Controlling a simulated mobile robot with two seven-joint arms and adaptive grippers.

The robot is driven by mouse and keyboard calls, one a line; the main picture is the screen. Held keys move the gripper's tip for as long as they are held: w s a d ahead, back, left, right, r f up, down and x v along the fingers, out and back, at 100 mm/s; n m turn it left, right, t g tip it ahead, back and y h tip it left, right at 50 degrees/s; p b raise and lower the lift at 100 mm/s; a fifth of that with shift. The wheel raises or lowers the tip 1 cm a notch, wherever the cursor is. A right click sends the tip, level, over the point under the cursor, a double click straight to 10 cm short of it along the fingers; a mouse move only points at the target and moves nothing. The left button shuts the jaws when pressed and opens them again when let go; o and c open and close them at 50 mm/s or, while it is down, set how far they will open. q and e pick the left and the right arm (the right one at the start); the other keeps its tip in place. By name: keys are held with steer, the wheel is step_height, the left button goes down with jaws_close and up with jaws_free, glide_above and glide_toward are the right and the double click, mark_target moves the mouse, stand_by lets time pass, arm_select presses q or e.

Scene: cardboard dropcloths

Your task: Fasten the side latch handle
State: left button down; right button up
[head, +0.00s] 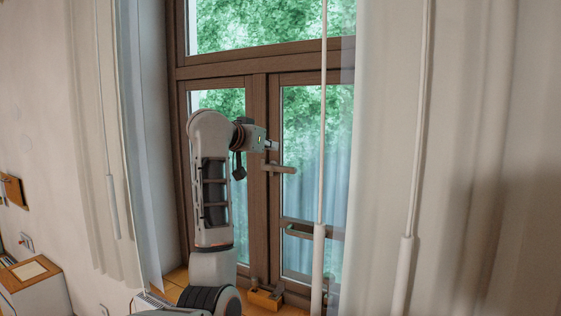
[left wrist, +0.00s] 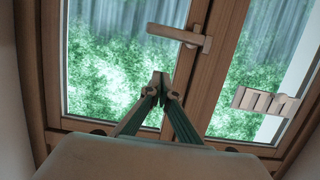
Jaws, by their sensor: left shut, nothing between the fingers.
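The brown latch handle (head: 281,169) sits on the meeting stile of the brown-framed window and lies about level, its lever pointing right in the head view. In the left wrist view the handle (left wrist: 178,36) lies across the upper part, beyond the fingertips. My left gripper (head: 272,145) is a little above the handle in the head view and looks apart from it. In the left wrist view the fingers of my left gripper (left wrist: 161,80) meet at the tips, shut and empty, in front of the glass and frame. My right gripper is not in view.
White rods (head: 320,180) hang in front of the window. A pale curtain (head: 385,120) covers the right side. A yellowish block (head: 264,299) is on the sill below. A small cabinet (head: 35,290) stands at lower left. Glass and frame are close behind my left gripper.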

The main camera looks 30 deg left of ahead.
arm_select(q)
steer(key=p, duration=0.1)
glide_above(282, 167)
steer(key=s, duration=0.2)
steer(key=f, duration=0.1)
steer(key=shift+w+d+f, duration=0.1)
steer(key=shift+d+f, duration=0.05)
steer(key=shift+f, duration=1)
steer(key=shift+w+d+f, duration=0.1)
steer(key=shift+f, duration=1.05)
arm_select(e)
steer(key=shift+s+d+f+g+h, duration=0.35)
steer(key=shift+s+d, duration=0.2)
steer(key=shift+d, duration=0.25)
